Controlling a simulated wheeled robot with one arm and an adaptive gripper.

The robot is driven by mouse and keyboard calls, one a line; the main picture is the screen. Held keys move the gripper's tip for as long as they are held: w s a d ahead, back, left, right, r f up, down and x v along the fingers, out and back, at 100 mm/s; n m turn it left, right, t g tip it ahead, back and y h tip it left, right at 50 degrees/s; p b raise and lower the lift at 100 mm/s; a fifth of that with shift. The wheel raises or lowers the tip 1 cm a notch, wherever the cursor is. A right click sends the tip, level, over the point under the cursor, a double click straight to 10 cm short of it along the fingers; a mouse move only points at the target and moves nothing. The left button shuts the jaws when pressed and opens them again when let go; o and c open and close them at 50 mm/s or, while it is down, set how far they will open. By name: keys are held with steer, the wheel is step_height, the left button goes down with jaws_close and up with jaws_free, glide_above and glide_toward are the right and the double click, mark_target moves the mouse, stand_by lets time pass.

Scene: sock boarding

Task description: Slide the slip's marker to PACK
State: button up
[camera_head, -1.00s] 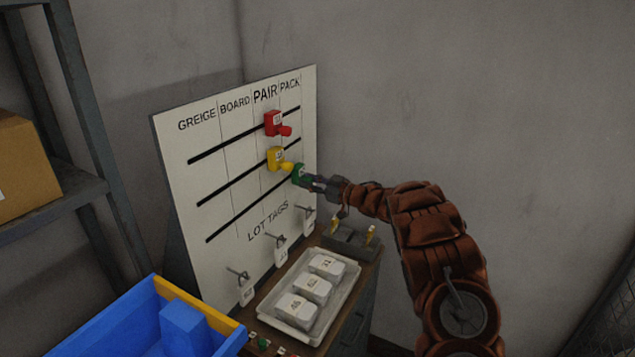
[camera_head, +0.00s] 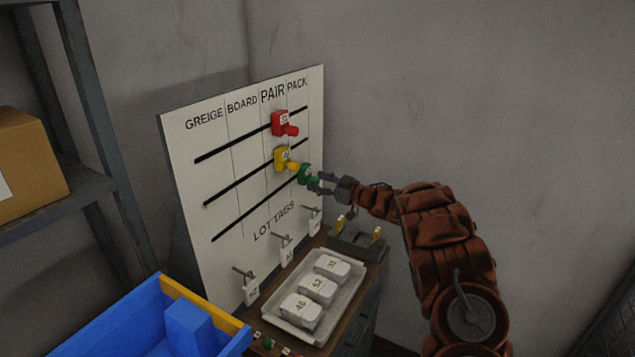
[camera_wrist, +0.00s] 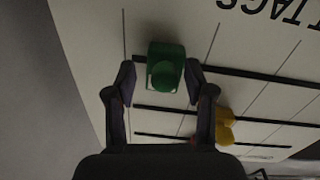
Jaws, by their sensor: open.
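The white board (camera_head: 215,150) has columns GREIGE, BOARD, PAIR and PACK and three dark horizontal tracks. A green marker (camera_head: 304,174) sits at the right end of the lowest track, in the PACK column. A yellow marker (camera_head: 281,158) on the middle track and a red marker (camera_head: 279,123) on the top track are in the PAIR column. My gripper (camera_head: 320,183) is open just in front of the green marker. In the wrist view my gripper (camera_wrist: 158,77) has its fingers spread on either side of the green marker (camera_wrist: 166,66), with gaps showing. I cannot make out a slip.
White lot tags (camera_head: 251,292) hang on pegs low on the board. Below are a tray (camera_head: 342,304) with several numbered white blocks and a dark holder (camera_head: 357,248) with yellow pieces. A blue bin (camera_head: 115,325) is at the lower left, beside a shelf (camera_head: 75,200) with a cardboard box (camera_head: 30,160).

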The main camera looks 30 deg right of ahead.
steer(key=v, duration=1.1)
steer(key=w+d+r+m+h, duration=0.4)
steer(key=r+h, duration=0.3)
steer(key=h, duration=0.3)
steer(key=s+a+r+m+g+h, duration=0.25)
steer(key=s+m+g+h, duration=0.2)
steer(key=s, duration=0.55)
steer(key=s+a+f+g+y, duration=0.1)
steer(key=s+a+f+g, duration=0.2)
steer(key=s+a, duration=0.7)
steer(key=s+a+f+g+y, duration=0.2)
steer(key=s+a+g, duration=0.3)
steer(key=s+a, duration=0.6)
steer(key=s+a+f+g+y, duration=0.2)
steer(key=s+a, duration=0.8)
steer(key=s, duration=1.2)
step_height(320, 180, down, 2)
steer(key=n+g, duration=0.1)
steer(key=g, duration=0.2)
steer(key=shift+a, duration=0.35)
